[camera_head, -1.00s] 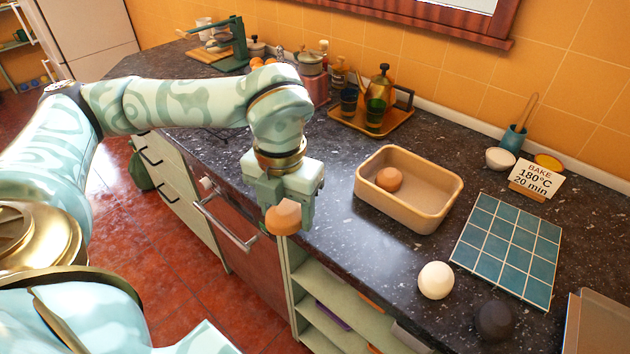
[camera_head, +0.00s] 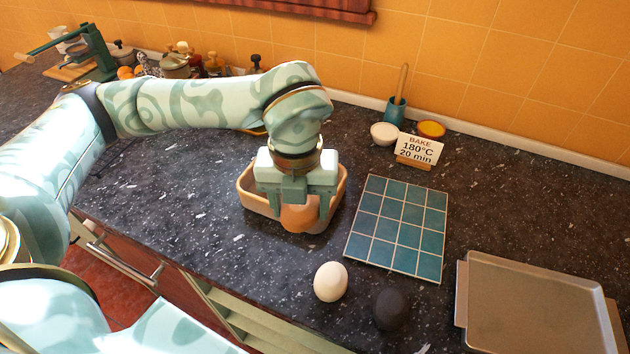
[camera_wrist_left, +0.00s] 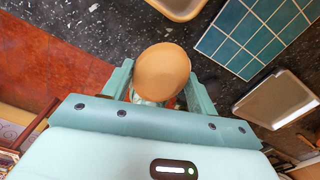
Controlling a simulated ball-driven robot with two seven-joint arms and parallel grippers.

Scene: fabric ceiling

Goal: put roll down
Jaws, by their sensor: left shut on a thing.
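My left gripper (camera_head: 299,217) is shut on an orange-brown roll (camera_head: 298,218), held between its two fingers. The roll also shows large in the left wrist view (camera_wrist_left: 162,72). In the head view the gripper and roll overlap the front of a tan, high-walled bin (camera_head: 258,206). In the wrist view the bin (camera_wrist_left: 178,6) shows only as a corner beyond the roll, so the roll looks to be on the near side of it. The bin's inside is mostly hidden behind my gripper. My right gripper is not in view.
A blue tiled board (camera_head: 398,227) lies right of the bin. A metal tray (camera_head: 535,300) is at right. A "BAKE 180°C 20 min" card (camera_head: 418,149) stands behind.

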